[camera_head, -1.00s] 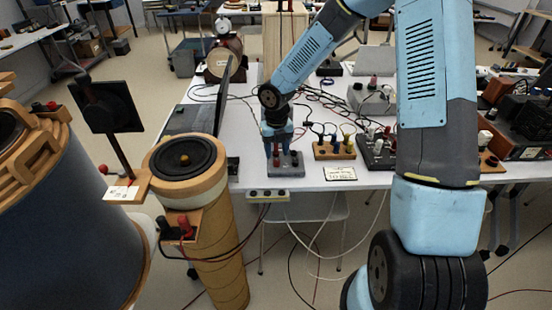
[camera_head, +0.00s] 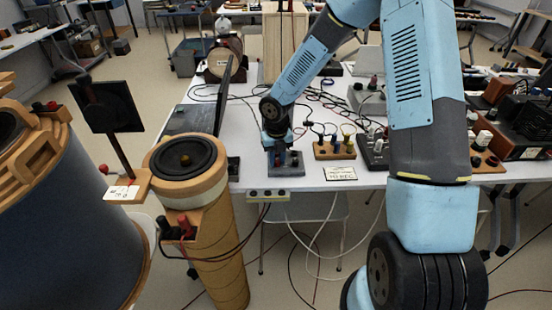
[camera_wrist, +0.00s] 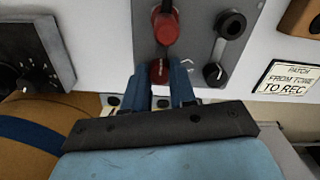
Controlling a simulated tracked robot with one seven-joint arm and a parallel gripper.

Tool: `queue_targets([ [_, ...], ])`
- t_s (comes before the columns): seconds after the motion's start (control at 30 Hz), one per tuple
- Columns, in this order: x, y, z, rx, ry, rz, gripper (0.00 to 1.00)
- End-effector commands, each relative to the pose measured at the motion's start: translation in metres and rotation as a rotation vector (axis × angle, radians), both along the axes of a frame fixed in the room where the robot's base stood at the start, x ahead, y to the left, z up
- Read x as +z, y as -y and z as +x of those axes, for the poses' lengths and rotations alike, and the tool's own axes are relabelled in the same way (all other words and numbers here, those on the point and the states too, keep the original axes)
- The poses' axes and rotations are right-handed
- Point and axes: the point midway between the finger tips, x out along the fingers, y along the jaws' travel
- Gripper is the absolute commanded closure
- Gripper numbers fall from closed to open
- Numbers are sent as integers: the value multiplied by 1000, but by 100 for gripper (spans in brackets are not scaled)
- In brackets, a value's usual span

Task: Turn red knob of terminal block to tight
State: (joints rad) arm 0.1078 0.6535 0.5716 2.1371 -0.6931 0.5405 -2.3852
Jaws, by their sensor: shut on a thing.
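The grey terminal block (camera_head: 290,172) stands near the front edge of the white table. In the wrist view its grey top (camera_wrist: 190,50) carries two red knobs on the left and two black ones on the right. My gripper (camera_wrist: 160,72) is shut on the nearer red knob (camera_wrist: 158,75), with one blue finger on each side. The fingers partly cover this knob. The farther red knob (camera_wrist: 166,28) stands free just beyond the fingertips. In the head view my gripper (camera_head: 281,150) points down onto the block and hides much of it.
Black knobs (camera_wrist: 229,25) and (camera_wrist: 215,72) stand right of the fingers. A wooden block with several posts (camera_head: 335,150) and a label card (camera_head: 340,174) lie to the right. A speaker on a cardboard tube (camera_head: 187,160) stands left. Cables lie behind.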

Motion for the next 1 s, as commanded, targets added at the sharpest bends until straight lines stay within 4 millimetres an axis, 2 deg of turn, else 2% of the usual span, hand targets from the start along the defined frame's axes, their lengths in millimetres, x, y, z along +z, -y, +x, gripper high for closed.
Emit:
queue_targets([
  [0.03,0,0,0,0,0,0,83],
  [0.2,0,0,0,0,0,0,99],
  [0.63,0,-1,0,-66,1,1,100],
  [1.0,0,-1,0,-353,2,1,100],
])
